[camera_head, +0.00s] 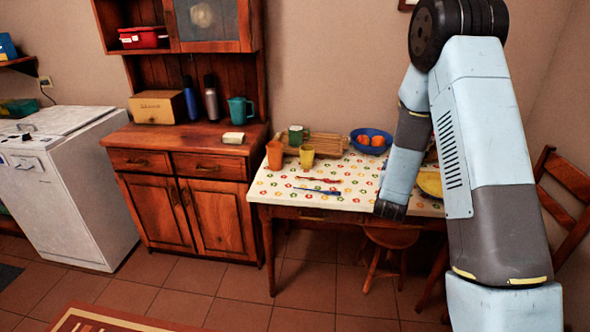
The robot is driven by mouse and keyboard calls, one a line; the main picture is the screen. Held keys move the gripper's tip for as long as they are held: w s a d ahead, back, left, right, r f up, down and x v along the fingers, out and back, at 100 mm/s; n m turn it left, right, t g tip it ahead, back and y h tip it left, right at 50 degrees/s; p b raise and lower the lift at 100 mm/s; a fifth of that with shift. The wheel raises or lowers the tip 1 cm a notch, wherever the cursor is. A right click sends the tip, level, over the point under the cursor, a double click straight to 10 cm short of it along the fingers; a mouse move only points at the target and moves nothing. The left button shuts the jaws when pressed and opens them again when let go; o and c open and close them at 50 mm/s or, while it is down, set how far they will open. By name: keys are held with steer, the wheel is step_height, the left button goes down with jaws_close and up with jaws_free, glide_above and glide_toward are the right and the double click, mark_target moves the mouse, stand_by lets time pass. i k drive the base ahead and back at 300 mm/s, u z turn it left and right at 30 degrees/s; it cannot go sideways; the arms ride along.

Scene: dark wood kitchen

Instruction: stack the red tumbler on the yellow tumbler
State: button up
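The red tumbler (274,156), orange-red in this light, stands upright near the left edge of the table. The yellow tumbler (307,158) stands upright just to its right, with a small gap between them. Neither is stacked on anything. My forearm hangs down over the right part of the table, well to the right of both tumblers, and ends in a dark joint. My gripper's fingers do not show; I cannot see whether they hold anything.
A green mug (296,134), a wooden rack (327,144) and a blue bowl (370,139) with orange-red items stand behind the tumblers on the patterned table (265,189). Red and blue utensils (318,191) lie in front. A yellow dish (430,183) is partly hidden by my arm.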

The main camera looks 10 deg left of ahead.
mark_target(307, 154)
steer(key=u, duration=0.45)
steer(key=i, duration=1)
steer(key=u, duration=0.05)
